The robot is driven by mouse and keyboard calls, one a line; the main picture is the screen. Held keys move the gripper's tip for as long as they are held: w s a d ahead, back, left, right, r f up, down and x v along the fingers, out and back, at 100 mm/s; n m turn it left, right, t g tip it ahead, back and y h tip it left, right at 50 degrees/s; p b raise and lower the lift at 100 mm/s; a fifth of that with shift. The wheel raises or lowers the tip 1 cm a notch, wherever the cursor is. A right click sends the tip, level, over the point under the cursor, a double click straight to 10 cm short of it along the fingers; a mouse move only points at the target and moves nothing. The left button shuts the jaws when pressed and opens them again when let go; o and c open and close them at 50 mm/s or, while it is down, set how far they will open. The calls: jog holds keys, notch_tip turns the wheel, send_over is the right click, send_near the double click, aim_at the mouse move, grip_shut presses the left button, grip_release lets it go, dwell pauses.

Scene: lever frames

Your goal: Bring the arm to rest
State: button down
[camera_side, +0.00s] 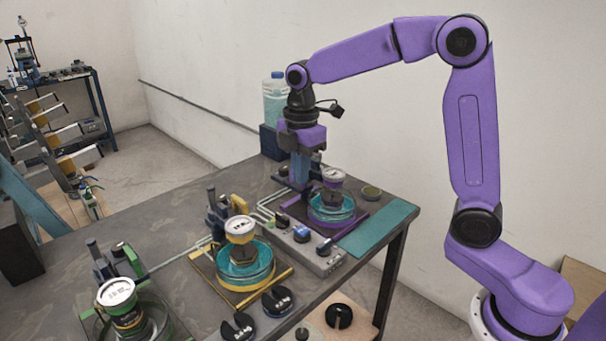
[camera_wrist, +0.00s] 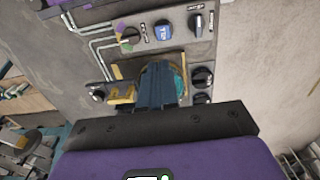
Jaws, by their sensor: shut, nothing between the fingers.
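My purple arm reaches in from the right in the side view and bends down over the far end of the table. My gripper (camera_side: 301,182) points straight down there, by the purple-framed station (camera_side: 287,206). Its dark fingers are shut with nothing between them. In the wrist view my gripper (camera_wrist: 163,72) covers part of a yellow fixture (camera_wrist: 122,94) and a teal round part. I cannot tell whether the fingertips touch anything below.
The dark table (camera_side: 190,188) also bears a yellow-framed station (camera_side: 208,272), a green station (camera_side: 130,312) and a grey control box with knobs (camera_side: 328,262). A blue-capped bottle (camera_side: 276,104) stands behind my gripper. A teal mat (camera_side: 378,228) at the right end is clear.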

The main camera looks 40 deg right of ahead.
jog(key=s+f+m, duration=0.2)
jog(key=s, duration=1.3)
jog(key=s+d+f+m, duration=0.1)
jog(key=s+f+m, duration=0.1)
jog(key=s, duration=1.3)
jog(key=shift+d+f+m, duration=0.15)
jog(key=shift+f+m, duration=0.25)
jog(key=shift+m, duration=0.3)
jog(key=shift+w, duration=0.1)
jog(key=w+r+n, duration=0.2)
jog(key=w+r, duration=0.1)
jog(key=w, duration=1.1)
jog(key=w+a+r+n, duration=0.1)
jog(key=w+r+n, duration=0.2)
jog(key=w, duration=1.2)
jog(key=shift+w, duration=0.25)
